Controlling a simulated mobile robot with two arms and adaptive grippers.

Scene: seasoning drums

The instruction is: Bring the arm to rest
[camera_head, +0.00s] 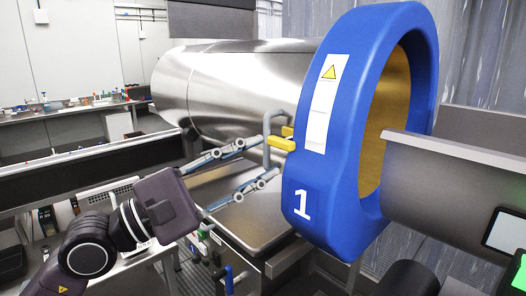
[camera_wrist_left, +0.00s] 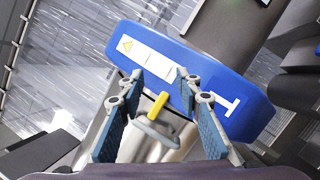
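A blue drum ring (camera_head: 330,130) marked with a white 1 stands at the right of the head view, around the mouth of a shiny steel drum (camera_head: 225,85). A grey handle (camera_head: 268,122) with a yellow clamp (camera_head: 282,144) sits at the ring's left side. My left gripper (camera_head: 268,157) is open, its two fingers apart and pointing at the handle side of the ring. In the left wrist view the handle (camera_wrist_left: 155,131) and yellow clamp (camera_wrist_left: 157,106) show between the open fingers (camera_wrist_left: 159,78); whether they touch I cannot tell. My right gripper is not in view.
A grey metal chute (camera_head: 455,190) enters the ring's opening from the right. A flat steel surface (camera_head: 235,215) lies below the drum and my fingers. A dark rail (camera_head: 80,170) runs along the left. A cluttered bench (camera_head: 60,112) stands at the back left.

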